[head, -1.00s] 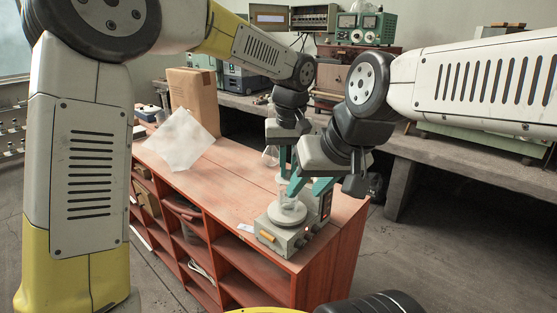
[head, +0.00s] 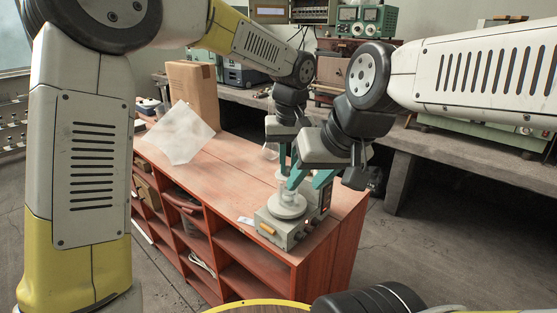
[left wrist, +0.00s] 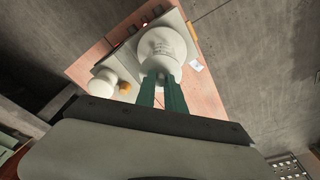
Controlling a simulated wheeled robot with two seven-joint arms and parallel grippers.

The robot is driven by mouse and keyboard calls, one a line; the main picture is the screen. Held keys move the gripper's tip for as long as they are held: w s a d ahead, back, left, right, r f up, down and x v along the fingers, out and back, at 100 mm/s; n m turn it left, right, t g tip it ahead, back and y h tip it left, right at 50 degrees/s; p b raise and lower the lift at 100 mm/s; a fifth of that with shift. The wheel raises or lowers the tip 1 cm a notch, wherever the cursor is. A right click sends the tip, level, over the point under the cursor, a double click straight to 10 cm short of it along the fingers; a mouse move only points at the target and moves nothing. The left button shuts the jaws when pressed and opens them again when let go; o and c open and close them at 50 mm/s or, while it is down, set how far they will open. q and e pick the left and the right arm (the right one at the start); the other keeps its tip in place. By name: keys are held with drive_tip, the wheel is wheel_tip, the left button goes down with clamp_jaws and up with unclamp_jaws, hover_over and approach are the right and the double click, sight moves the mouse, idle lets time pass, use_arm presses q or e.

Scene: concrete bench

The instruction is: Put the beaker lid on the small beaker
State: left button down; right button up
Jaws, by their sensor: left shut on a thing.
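The small beaker (head: 287,197) stands on the pale round plate (head: 288,211) of a grey bench device. My left gripper (head: 283,170) is right above it, with its teal fingers close together. They appear shut on the beaker lid, which is mostly hidden in the head view. In the left wrist view the fingertips (left wrist: 162,78) meet a whitish round piece (left wrist: 166,66) over the pale plate (left wrist: 158,40). Whether lid and beaker touch is unclear. My right gripper (head: 308,182) is just right of the beaker, its teal fingers apart and seemingly empty.
The grey device (head: 283,232) sits near the right end of the red wooden cabinet (head: 232,180). A cardboard box (head: 193,92) and a translucent sheet (head: 180,134) are at the cabinet's far left. The cabinet top between sheet and device is mostly clear. A concrete bench (head: 450,165) runs behind.

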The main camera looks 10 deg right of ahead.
sight(288, 167)
use_arm(q)
drive_tip(key=shift+f, duration=0.25)
idle(0.3)
drive_tip(key=c, duration=0.9)
unclamp_jaws()
drive_tip(key=shift+c, duration=0.2)
drive_tip(key=shift+r, duration=0.1)
drive_tip(key=shift+r, duration=3.45)
